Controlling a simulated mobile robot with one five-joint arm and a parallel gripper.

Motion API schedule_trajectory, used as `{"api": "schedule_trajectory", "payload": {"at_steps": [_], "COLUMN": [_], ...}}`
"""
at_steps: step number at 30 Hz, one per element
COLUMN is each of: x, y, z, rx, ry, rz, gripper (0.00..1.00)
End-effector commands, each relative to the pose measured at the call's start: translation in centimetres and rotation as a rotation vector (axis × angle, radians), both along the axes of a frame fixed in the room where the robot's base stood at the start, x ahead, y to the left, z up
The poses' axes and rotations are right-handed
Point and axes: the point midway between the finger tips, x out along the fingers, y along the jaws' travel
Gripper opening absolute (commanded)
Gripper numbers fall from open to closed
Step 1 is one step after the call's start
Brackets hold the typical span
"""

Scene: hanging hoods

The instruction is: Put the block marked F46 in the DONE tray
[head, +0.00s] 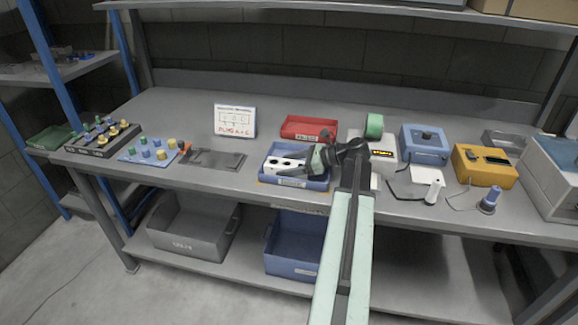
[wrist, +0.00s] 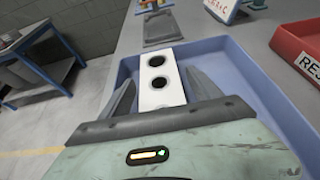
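A white block (wrist: 160,80) with dark round holes in its top is inside the blue tray (wrist: 268,105). In the head view the white block (head: 283,166) shows in the blue tray (head: 302,184), partly behind my gripper. My gripper (wrist: 161,76) points down into this tray, with one finger on each side of the block. The fingers are very close to its sides; I cannot tell whether they press on it or whether it touches the tray floor. No F46 mark is readable, and the tray's front label (head: 291,182) is too small to read.
A red tray (head: 308,127) stands just behind the blue tray. A white device (head: 383,165), a blue box (head: 424,156) and a yellow box (head: 484,177) crowd the right. Bench between sign and left fixtures is clear.

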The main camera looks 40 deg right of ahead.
Motion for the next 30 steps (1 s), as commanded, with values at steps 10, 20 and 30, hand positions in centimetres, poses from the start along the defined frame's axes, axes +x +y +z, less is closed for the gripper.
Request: {"api": "schedule_trajectory", "payload": {"at_steps": [10, 20, 30], "x": [-0.7, -6.9, -9.5], "y": [-0.5, -4.5, -6.0], "z": [0.9, 4.1, 4.9], "rx": [0.0, 0.001, 0.0], "ry": [0.0, 0.001, 0.0], "rz": [-0.002, -0.005, -0.002], "gripper": [0.73, 0.73, 0.73]}}
